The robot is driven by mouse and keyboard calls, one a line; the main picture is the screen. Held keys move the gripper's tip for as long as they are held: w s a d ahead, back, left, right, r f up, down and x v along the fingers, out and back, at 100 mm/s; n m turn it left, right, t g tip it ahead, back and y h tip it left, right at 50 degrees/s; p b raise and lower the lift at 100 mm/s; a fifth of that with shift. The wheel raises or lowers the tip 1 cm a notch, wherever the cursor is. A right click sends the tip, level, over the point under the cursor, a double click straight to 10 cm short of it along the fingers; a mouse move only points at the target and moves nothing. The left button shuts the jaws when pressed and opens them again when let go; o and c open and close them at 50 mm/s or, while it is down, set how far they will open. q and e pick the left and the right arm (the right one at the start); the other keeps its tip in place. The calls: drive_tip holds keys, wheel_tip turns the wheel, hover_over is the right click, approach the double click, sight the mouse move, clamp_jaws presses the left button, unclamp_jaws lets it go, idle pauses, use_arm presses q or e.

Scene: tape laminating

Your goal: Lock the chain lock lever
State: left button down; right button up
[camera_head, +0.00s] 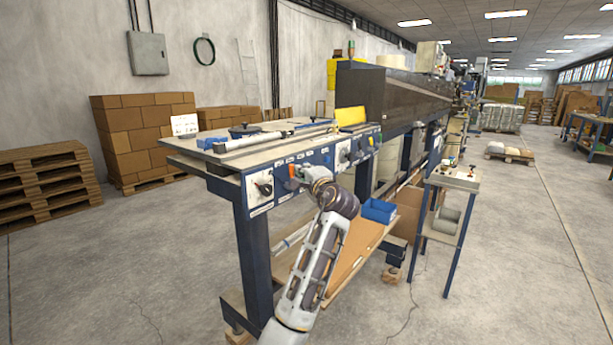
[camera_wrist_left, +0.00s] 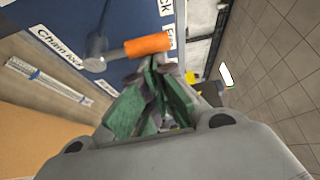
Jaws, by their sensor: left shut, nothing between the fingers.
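The chain lock lever has an orange handle (camera_wrist_left: 147,46) on a grey stem, mounted on a blue panel beside a white "Chain lock" label (camera_wrist_left: 58,47) in the left wrist view. In the head view its orange handle (camera_head: 293,170) shows small on the front panel of the machine table. My right gripper is not in view.
The panel carries other knobs, including a dark knob on a white plate (camera_head: 263,187) left of the gripper. A blue bin (camera_head: 378,210) sits below to the right. A small control stand (camera_head: 455,180) is farther right. The floor at right is largely open.

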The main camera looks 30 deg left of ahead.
use_arm(q)
drive_tip(key=s+n+y+b, duration=0.1)
drive_tip(key=n, duration=0.1)
drive_tip(key=s+n+y+b, duration=0.1)
drive_tip(key=n+b, duration=0.1)
drive_tip(key=shift+s+a+r, duration=0.1)
drive_tip(key=shift+s+a, duration=0.05)
drive_tip(key=shift+s, duration=0.15)
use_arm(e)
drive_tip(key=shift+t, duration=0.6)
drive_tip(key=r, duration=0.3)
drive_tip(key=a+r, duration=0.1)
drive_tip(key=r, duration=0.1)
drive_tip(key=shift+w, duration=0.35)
use_arm(q)
drive_tip(key=shift+s+t+b, duration=0.2)
drive_tip(key=shift+t+b, duration=0.1)
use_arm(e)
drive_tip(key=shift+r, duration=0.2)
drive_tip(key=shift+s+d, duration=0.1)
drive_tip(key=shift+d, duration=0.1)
